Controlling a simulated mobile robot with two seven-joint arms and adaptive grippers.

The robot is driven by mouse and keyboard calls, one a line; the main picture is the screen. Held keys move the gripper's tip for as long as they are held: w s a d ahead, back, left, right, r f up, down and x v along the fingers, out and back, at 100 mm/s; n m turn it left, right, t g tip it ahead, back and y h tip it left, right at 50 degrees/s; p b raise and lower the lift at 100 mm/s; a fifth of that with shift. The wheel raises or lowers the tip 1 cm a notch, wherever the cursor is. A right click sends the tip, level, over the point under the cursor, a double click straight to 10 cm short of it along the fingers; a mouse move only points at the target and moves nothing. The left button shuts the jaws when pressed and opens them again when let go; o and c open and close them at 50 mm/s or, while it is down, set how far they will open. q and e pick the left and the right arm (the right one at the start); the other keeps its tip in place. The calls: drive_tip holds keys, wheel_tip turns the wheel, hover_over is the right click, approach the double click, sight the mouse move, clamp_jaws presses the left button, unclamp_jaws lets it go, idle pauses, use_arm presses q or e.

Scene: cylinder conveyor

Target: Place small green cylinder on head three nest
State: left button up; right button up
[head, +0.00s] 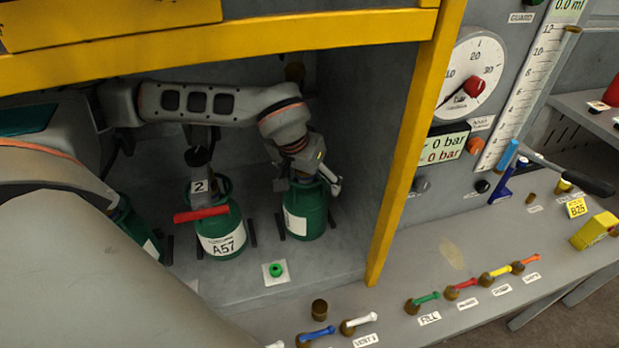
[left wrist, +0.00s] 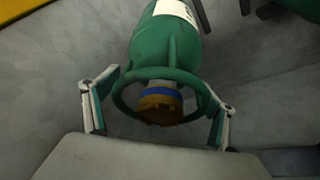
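A small green cylinder (head: 306,214) with a white label and a ring collar stands upright in the right-hand place of the bay, between dark floor rails. The head three label is not visible. My left gripper (head: 308,168) is over its top. In the left wrist view the gripper (left wrist: 160,112) has its fingers spread on both sides of the cylinder's green collar (left wrist: 190,85), with a brass and blue valve between them. Contact of the fingers with the collar cannot be made out. My right gripper is not in view.
A green cylinder labelled A57 (head: 222,228) stands to the left under a head tagged 2 (head: 199,186), with a red bar in front. Another green cylinder (head: 135,226) is partly hidden by my arm. A yellow post (head: 405,160) bounds the bay at right. Coloured levers line the front ledge.

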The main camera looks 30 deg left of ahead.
use_arm(q)
drive_tip(key=shift+r, duration=0.35)
drive_tip(key=v, duration=1.1)
drive_tip(key=shift+s+r, duration=0.15)
drive_tip(key=shift+r, duration=0.1)
